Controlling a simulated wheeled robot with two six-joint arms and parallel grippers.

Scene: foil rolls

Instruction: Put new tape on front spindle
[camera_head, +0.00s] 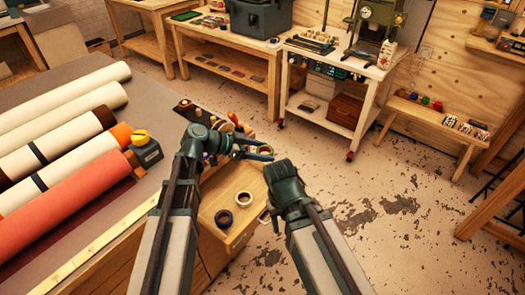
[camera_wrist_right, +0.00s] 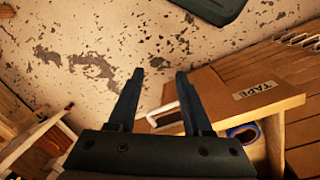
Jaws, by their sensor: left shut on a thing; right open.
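An open wooden drawer (camera_head: 228,236) holds a dark blue-ringed tape roll (camera_head: 223,218) and a pale tape roll (camera_head: 244,198). In the right wrist view the drawer front (camera_wrist_right: 262,92) reads TAPE, and a blue-cored roll (camera_wrist_right: 243,132) shows partly inside. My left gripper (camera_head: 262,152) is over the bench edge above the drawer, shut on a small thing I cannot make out. My right gripper (camera_head: 281,170) is right of the drawer; its open, empty fingers (camera_wrist_right: 160,76) show in the wrist view. I cannot pick out the front spindle.
Large paper and foil rolls (camera_head: 65,200) lie on the bench at left, beside a dark green device with a yellow top (camera_head: 146,150). Hand tools (camera_head: 188,108) stand at the bench's far edge. A tool cart (camera_head: 333,75) stands behind.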

